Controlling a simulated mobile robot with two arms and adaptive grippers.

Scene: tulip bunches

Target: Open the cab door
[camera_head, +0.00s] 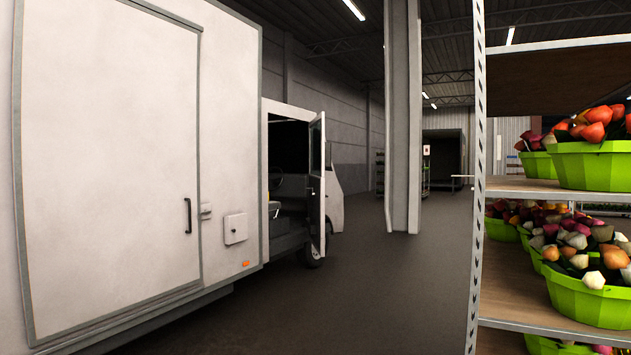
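The cab door (317,190) of the white truck stands swung open, away from the truck's side, near the middle of the view. The cab opening (288,170) behind it is dark, and a seat and a steering wheel show inside. The truck's box body (230,130) fills the left side, with a large closed side door (110,150) and its dark handle (187,215). Neither of my grippers is in view.
A metal shelf rack (477,180) with green tubs of tulips (590,165) stands close on the right. A grey pillar (402,120) rises beyond the cab. The dark floor (390,290) between truck and rack is clear.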

